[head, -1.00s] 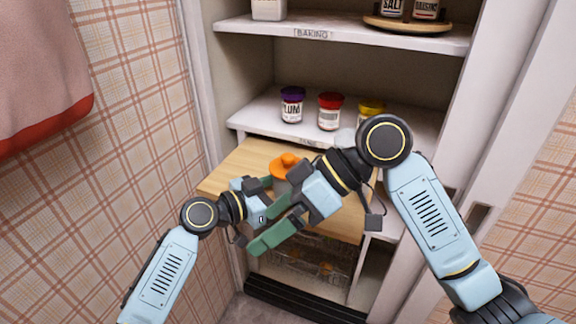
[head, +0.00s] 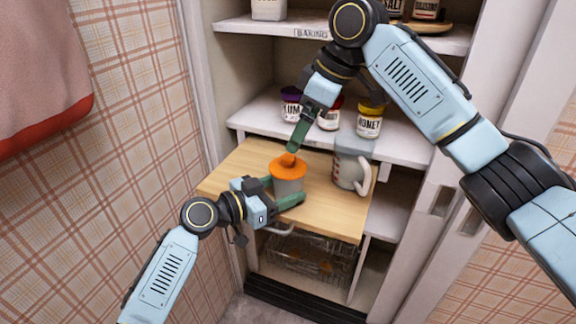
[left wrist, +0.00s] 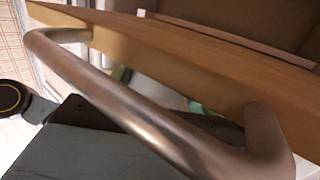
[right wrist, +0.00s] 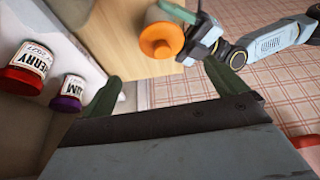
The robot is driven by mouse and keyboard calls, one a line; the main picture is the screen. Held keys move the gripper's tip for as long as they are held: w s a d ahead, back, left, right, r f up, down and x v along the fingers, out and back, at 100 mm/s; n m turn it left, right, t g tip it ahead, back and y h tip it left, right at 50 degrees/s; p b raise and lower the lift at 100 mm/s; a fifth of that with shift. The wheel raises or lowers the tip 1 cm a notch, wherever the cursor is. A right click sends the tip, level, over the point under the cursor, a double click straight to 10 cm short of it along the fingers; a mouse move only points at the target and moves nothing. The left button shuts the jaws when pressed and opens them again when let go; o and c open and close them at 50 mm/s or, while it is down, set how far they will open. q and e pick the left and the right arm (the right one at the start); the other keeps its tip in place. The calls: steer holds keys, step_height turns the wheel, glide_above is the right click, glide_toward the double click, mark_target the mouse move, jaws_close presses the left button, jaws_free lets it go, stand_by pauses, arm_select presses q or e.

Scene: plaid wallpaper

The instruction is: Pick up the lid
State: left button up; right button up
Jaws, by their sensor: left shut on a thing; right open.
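The orange lid (head: 288,168) with a round knob sits on a pale jar (head: 289,186) on the wooden pull-out board. It also shows in the right wrist view (right wrist: 161,41). My left gripper (head: 282,193) has its green fingers at both sides of the jar body and is shut on it below the lid. In the left wrist view a metal handle hides most of the grip. My right gripper (head: 294,138) is open and empty above and behind the lid; it seems apart from it. Its spread fingers show in the right wrist view (right wrist: 165,88).
A pale mug (head: 350,167) stands on the board (head: 325,205), right of the jar. Plum (head: 291,106), red-capped (head: 329,118) and honey (head: 370,121) jars stand on the shelf behind. The board's metal handle (left wrist: 130,105) juts out in front. A wire basket (head: 310,257) sits below.

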mark_target(288, 156)
steer(key=x, duration=0.8)
steer(key=shift+s+a+f, duration=0.15)
steer(key=shift+a+f, duration=0.1)
steer(key=shift+f, duration=0.05)
steer(key=c, duration=1.1)
